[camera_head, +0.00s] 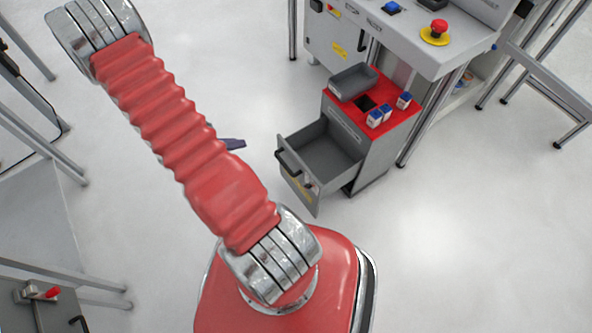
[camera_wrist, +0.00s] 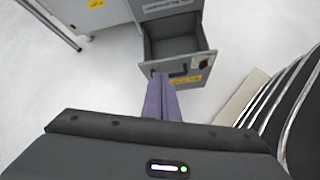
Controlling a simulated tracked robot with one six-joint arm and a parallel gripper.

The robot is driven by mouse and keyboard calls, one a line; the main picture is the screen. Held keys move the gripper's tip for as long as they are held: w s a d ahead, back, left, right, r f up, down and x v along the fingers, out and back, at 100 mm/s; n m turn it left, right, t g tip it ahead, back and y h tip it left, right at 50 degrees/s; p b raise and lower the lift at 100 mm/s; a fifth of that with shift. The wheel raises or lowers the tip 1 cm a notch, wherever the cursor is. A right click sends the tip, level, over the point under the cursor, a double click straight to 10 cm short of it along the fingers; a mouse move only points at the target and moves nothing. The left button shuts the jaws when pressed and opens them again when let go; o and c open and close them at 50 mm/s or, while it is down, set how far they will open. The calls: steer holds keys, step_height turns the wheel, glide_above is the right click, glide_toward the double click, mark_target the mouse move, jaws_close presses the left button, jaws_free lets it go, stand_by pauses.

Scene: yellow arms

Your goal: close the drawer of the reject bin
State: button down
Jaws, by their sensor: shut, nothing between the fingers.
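The reject bin (camera_head: 385,145) is a grey cabinet with a red top. Its drawer (camera_head: 325,150) is pulled well out toward the lower left, and its grey inside looks empty. The drawer's front panel has a dark handle (camera_head: 289,162), which also shows in the wrist view (camera_wrist: 181,72). My gripper (camera_head: 240,144) has purple fingers and is left of the drawer front in the head view, mostly behind my red arm. In the wrist view my gripper (camera_wrist: 161,76) is shut and empty, its tips overlapping the drawer front by the handle's left end. I cannot tell whether they touch.
A grey tray (camera_head: 353,82) and several small blue-and-white boxes (camera_head: 375,118) stand on the bin's red top. A grey workbench with a red emergency button (camera_head: 438,27) is behind it. Metal frames stand at left and right. The floor around the drawer is clear.

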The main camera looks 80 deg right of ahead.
steer(key=s+f+n, duration=0.2)
steer(key=s+f, duration=0.3)
steer(key=f, duration=0.3)
steer(key=s+f+n, duration=0.1)
steer(key=s+f, duration=0.4)
steer(key=f, duration=0.4)
steer(key=shift+s+a+n, duration=0.15)
steer(key=shift+n, duration=0.25)
steer(key=shift+f, duration=0.15)
glide_toward(303, 169)
step_height(303, 169, down, 3)
steer(key=shift+s+d+f, duration=0.15)
steer(key=shift+s+d, duration=0.4)
steer(key=shift+d, duration=0.3)
steer(key=shift+s+d+f, duration=0.1)
steer(key=shift+s+d, duration=0.45)
steer(key=shift+d, duration=0.3)
